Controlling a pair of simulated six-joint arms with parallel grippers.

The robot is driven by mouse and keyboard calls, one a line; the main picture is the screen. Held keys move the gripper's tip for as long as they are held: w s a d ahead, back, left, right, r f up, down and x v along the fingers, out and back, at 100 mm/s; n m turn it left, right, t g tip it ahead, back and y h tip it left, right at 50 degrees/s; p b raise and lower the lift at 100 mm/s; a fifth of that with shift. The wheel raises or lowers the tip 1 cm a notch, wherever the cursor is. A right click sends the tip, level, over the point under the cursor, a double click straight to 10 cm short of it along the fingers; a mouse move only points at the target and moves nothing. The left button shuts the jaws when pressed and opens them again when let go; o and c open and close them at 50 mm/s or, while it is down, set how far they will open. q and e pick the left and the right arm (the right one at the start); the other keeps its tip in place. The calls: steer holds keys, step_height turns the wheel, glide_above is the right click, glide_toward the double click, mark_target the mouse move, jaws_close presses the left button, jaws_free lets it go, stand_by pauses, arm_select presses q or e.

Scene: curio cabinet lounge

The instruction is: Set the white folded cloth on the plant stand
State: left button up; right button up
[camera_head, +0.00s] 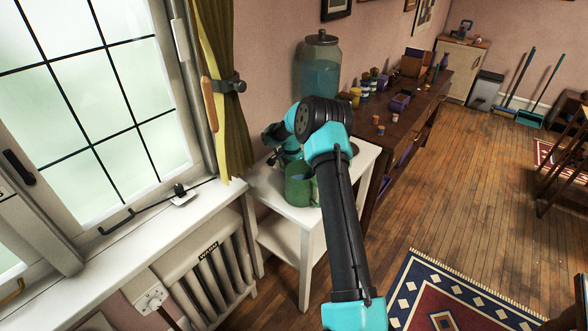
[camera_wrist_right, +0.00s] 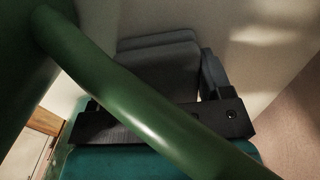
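A white two-tier stand (camera_head: 290,212) stands beside the radiator in the head view; it may be the plant stand. I cannot make out a white folded cloth in either view. One arm, which I take as my right, reaches from the bottom over the stand. Its gripper (camera_head: 275,156) is low over the stand's back left part, mostly hidden behind the arm. In the right wrist view, the grey fingers (camera_wrist_right: 172,72) are partly covered by a green handle, so their opening and anything between them is unclear. My left gripper is not in view.
A green jug (camera_head: 299,186) stands on the stand close to my right gripper; its handle (camera_wrist_right: 140,95) crosses the wrist view. A large glass jar (camera_head: 320,68) is behind. A cluttered dark sideboard (camera_head: 408,110) stands to the right. A window sill (camera_head: 150,230) is at left.

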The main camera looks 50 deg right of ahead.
steer(key=c, duration=0.5)
steer(key=shift+o, duration=0.2)
steer(key=shift+r, duration=0.1)
step_height(320, 180, up, 18)
stand_by(0.6)
